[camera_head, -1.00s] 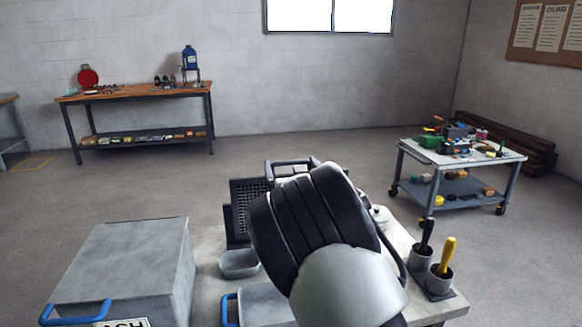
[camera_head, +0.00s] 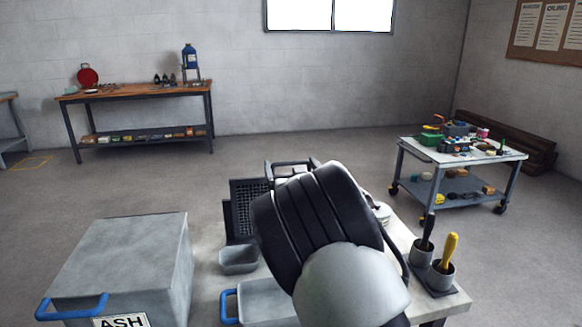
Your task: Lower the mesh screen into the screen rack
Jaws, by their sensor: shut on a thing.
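A dark mesh panel in a dark frame (camera_head: 249,206), which looks like the mesh screen, stands upright near the far left edge of the worktable. My own arm covers its right side. A grey bar with rounded corners (camera_head: 285,165) shows just above and right of it; I cannot tell which thing it belongs to. The screen rack cannot be made out clearly; dark upright edges beside the mesh may be part of it. My gripper is hidden behind my dark wrist and pale arm link, so its hold and any gap under the screen are not visible.
The worktable (camera_head: 455,303) also holds a small grey tray (camera_head: 238,260), a larger blue-handled tray (camera_head: 262,304) and cups with a black-handled (camera_head: 428,228) and a yellow-handled tool (camera_head: 449,247). A grey ash box (camera_head: 120,262) stands left. A cart (camera_head: 462,150) is far right.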

